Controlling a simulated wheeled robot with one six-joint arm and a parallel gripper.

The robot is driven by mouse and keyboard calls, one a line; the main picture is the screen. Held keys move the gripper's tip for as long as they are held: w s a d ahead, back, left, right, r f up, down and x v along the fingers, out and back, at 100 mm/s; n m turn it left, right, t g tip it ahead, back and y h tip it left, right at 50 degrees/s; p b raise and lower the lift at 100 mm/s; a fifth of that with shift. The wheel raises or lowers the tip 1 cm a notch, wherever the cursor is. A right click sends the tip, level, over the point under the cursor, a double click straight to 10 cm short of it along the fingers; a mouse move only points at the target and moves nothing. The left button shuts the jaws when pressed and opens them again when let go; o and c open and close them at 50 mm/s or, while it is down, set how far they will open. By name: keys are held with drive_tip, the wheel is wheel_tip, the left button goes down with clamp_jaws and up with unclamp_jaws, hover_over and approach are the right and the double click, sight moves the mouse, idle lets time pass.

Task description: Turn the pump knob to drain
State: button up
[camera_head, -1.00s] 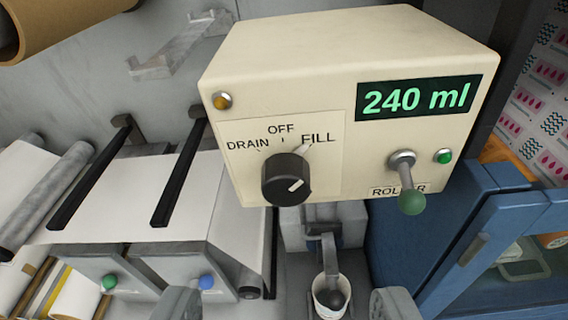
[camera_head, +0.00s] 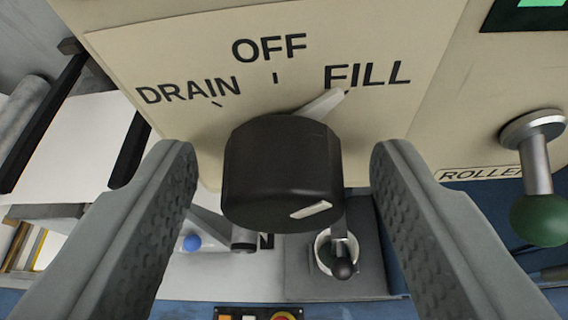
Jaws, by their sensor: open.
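The pump knob (camera_head: 280,170) is a black round knob on the cream control box (camera_head: 430,120). Its pale pointer (camera_head: 322,103) points up and right to the FILL mark. The labels DRAIN (camera_head: 188,90), OFF (camera_head: 270,48) and FILL (camera_head: 368,75) stand in an arc above it. A short white line (camera_head: 310,210) shows on the knob's front face. My gripper (camera_head: 283,165) is open, with one finger on each side of the knob. Gaps show between the fingers and the knob.
A roller lever with a green ball (camera_head: 540,217) sticks out of the box, right of my right finger.

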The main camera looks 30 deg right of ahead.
drive_tip(key=c, duration=1)
drive_tip(key=shift+o, duration=0.2)
drive_tip(key=n+h, duration=0.1)
drive_tip(key=n+g, duration=0.1)
drive_tip(key=n, duration=0.1)
drive_tip(key=shift+w+a+h, duration=0.1)
drive_tip(key=shift+a+h, duration=0.1)
drive_tip(key=shift+h, duration=0.2)
drive_tip(key=n+g+h, duration=0.1)
drive_tip(key=n+h, duration=0.1)
drive_tip(key=n, duration=0.1)
drive_tip(key=shift+a+f, duration=0.1)
drive_tip(key=n+h, duration=0.2)
drive_tip(key=n, duration=0.1)
drive_tip(key=shift+w+f+n, duration=0.1)
drive_tip(key=shift+f+n, duration=0.05)
drive_tip(key=shift+n, duration=0.15)
drive_tip(key=shift+f+n+h, duration=0.1)
drive_tip(key=shift+n+h, duration=0.7)
drive_tip(key=shift+n, duration=0.9)
